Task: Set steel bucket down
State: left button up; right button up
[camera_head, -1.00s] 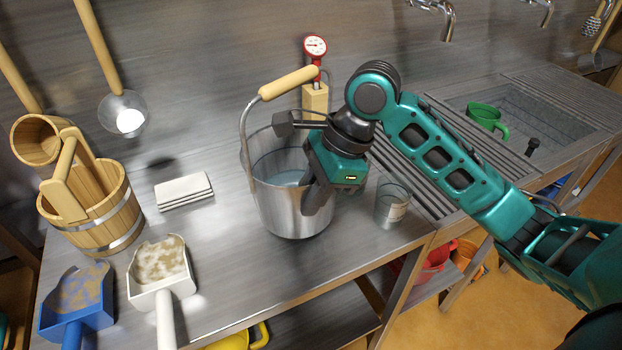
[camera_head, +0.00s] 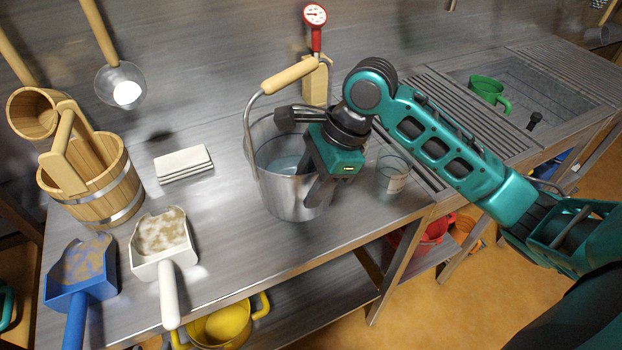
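The steel bucket (camera_head: 283,196) is upright at the middle of the steel counter (camera_head: 225,235), with water inside and its wooden-grip handle (camera_head: 290,76) raised. My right gripper (camera_head: 318,190) is at the bucket's right side, shut on its wall near the rim. Whether the bucket's base touches the counter is hard to tell. My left gripper is out of view.
A clear glass (camera_head: 393,178) stands close to the right of the bucket. White slabs (camera_head: 183,165), a white scoop (camera_head: 163,243), a blue scoop (camera_head: 82,270) and a wooden pail (camera_head: 93,195) stand left. A red dial thermometer (camera_head: 315,17) is behind. Counter in front of the bucket is clear.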

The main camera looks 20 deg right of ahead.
jog(key=v, duration=1.2)
jog(key=shift+r, duration=0.2)
jog(key=shift+s+f, duration=0.1)
